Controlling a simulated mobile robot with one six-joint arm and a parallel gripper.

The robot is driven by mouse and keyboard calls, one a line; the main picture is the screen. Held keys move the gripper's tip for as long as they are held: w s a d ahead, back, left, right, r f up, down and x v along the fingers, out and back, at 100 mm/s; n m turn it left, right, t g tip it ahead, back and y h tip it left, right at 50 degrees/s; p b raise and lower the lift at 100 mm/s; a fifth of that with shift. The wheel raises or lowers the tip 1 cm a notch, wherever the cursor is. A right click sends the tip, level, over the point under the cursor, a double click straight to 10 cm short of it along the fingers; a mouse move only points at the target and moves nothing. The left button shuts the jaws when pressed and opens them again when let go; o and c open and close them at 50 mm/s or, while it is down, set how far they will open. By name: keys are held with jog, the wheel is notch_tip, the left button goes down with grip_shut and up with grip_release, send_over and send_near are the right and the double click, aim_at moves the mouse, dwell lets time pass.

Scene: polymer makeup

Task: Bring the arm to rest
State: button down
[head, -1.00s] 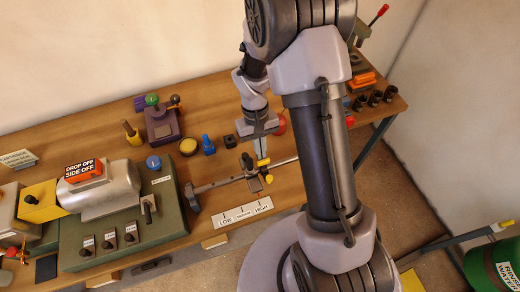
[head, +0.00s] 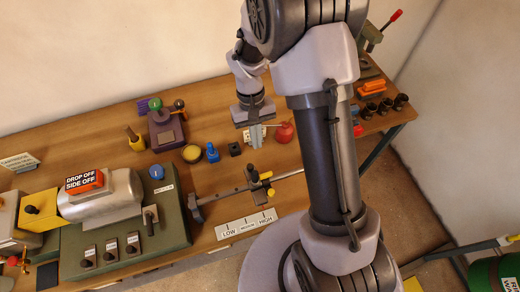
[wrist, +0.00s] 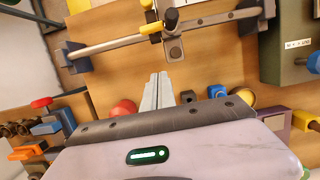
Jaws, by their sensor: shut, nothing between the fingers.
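My gripper (head: 257,136) is shut and empty, its fingers pointing down over the bench behind the sliding rod. In the wrist view my gripper's fingers (wrist: 158,90) lie together, apart from the slider block. The black-and-yellow slider (head: 258,174) sits on the metal rod (head: 226,193) behind the LOW–HIGH scale plate (head: 248,223). The slider also shows at the top of the wrist view (wrist: 172,45). My arm hides part of the bench's right side.
A red rounded object (head: 285,132) stands close to the right of my gripper, with a small black block (head: 235,149) to its left. A green machine (head: 122,238) fills the left front. Black cups (head: 385,106) stand at the right end of the wooden bench (head: 75,135).

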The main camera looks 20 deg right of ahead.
jog(key=s+a+r+m+t+b, duration=0.1)
jog(key=s+r+t+b, duration=0.15)
jog(key=r, duration=0.25)
jog(key=s+a+r+t+b, duration=0.1)
jog(key=r+b, duration=0.3)
jog(key=r, duration=0.1)
jog(key=s+a+m+t+y+b, duration=0.2)
jog(key=s+t+b, duration=0.3)
jog(key=s, duration=0.8)
jog(key=m+b, duration=0.1)
jog(key=b, duration=0.2)
jog(key=shift+s+b, duration=0.25)
jog(key=shift+b, duration=0.05)
jog(key=shift+r, duration=0.1)
